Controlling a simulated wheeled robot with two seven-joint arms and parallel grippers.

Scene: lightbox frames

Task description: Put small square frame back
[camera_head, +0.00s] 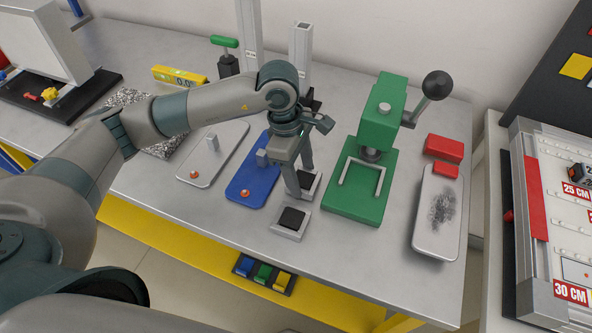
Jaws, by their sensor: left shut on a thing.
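A second small square piece (290,222), light-rimmed with a black centre, lies on the table just in front of the gripper. My right gripper is not in view.
The green press (360,192) stands close right of the gripper. A blue plate (250,186) and a grey plate (215,160) lie left. Red blocks (444,148) and a pale scuffed tray (438,212) lie right. Bare tabletop (340,250) lies in front.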

